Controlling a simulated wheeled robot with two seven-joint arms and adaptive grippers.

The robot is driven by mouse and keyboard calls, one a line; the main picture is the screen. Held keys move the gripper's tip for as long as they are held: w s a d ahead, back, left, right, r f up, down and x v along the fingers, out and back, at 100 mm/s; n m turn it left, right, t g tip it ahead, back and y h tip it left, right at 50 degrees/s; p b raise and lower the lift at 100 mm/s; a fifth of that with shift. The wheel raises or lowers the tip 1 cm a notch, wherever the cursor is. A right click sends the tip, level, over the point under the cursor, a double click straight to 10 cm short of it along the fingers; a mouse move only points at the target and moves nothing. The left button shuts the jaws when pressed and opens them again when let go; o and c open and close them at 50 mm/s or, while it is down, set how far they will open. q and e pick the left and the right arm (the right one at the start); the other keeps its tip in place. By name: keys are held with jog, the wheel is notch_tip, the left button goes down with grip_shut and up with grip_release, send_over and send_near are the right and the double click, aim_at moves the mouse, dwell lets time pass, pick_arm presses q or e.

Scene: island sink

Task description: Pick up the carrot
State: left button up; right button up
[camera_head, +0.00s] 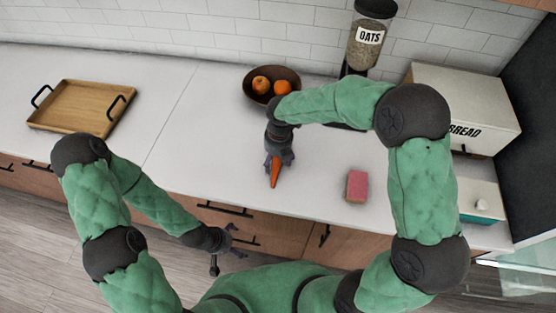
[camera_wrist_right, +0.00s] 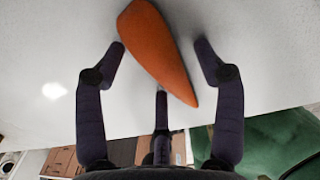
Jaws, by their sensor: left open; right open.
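An orange carrot (camera_head: 275,172) lies on the white counter near its front edge, partly hidden by my right gripper (camera_head: 278,160) in the head view. In the right wrist view the carrot (camera_wrist_right: 157,48) lies between the spread fingers of my right gripper (camera_wrist_right: 160,75), its narrow tip pointing down and right. The fingers are open, and I cannot tell whether any of them touches it. My left gripper (camera_head: 226,246) is open and empty, low in front of the counter's drawers.
A brown bowl of oranges (camera_head: 258,98) stands behind my right gripper. An oats dispenser (camera_head: 369,45) and bread box (camera_head: 463,105) stand at the back right. A pink sponge (camera_head: 357,186) lies right of the carrot. A wooden tray (camera_head: 78,122) sits at left; counter between is clear.

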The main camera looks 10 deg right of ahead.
jog(key=shift+c, duration=0.3)
jog(key=c, duration=1.2)
jog(key=shift+r, duration=0.15)
jog(key=shift+c, duration=0.2)
